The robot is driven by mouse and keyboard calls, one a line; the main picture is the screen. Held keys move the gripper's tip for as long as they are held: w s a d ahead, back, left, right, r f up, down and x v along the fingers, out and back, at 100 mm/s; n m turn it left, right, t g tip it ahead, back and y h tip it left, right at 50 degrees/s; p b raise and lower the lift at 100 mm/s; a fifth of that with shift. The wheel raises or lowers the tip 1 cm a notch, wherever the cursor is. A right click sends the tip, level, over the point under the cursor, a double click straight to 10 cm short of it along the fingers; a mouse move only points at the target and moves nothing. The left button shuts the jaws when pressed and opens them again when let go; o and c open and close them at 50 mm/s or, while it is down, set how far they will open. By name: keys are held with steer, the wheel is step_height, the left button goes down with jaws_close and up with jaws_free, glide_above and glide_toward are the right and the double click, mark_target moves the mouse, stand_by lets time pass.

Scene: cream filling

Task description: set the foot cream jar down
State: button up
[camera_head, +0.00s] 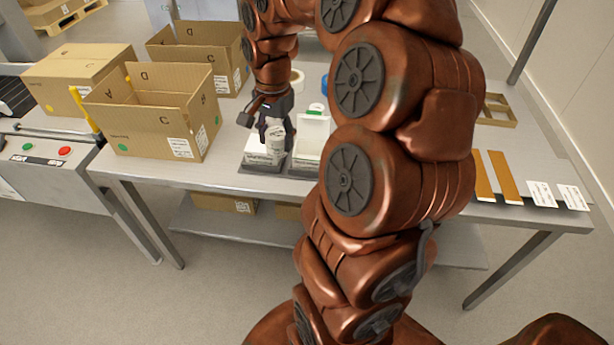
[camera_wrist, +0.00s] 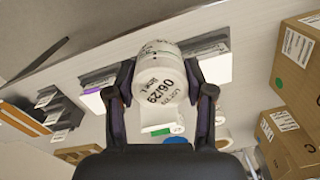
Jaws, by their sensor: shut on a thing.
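The foot cream jar is white with a printed label; it shows upside down or end-on in the wrist view (camera_wrist: 158,80), between the fingers of my gripper (camera_wrist: 160,92). In the head view the jar (camera_head: 276,141) hangs under my gripper (camera_head: 272,127), over or just beside a white carton in a dark tray (camera_head: 250,167). I cannot tell whether the jar touches anything below.
An open cardboard box (camera_head: 147,125) stands on the table to the left, with more boxes behind. A tape roll (camera_head: 297,80) lies behind my gripper. My own arm hides the table's middle. Orange strips (camera_head: 505,175) and white label sheets (camera_head: 541,193) lie at the right.

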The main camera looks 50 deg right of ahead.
steer(key=s+d+f+m+b, duration=0.2)
steer(key=s+m+b, duration=0.1)
steer(key=s+m, duration=0.15)
steer(key=s+d+f+m+b, duration=0.2)
steer(key=s+m+b, duration=0.1)
steer(key=s, duration=0.3)
steer(key=p, duration=0.3)
glide_toward(307, 138)
steer(key=s+a+f, duration=0.2)
steer(key=s+a, duration=0.1)
steer(key=shift+w+a+f+p, duration=0.1)
steer(key=shift+f+p, duration=0.05)
steer(key=shift+f, duration=0.75)
steer(key=shift+w+f+p, duration=0.1)
steer(key=shift+f+p, duration=0.05)
steer(key=shift+f, duration=0.8)
steer(key=shift+f, duration=0.1)
steer(key=shift+f+b, duration=0.3)
steer(key=shift+b, duration=0.15)
steer(key=shift+f, duration=0.25)
steer(key=o, duration=1)
steer(key=shift+r, duration=0.15)
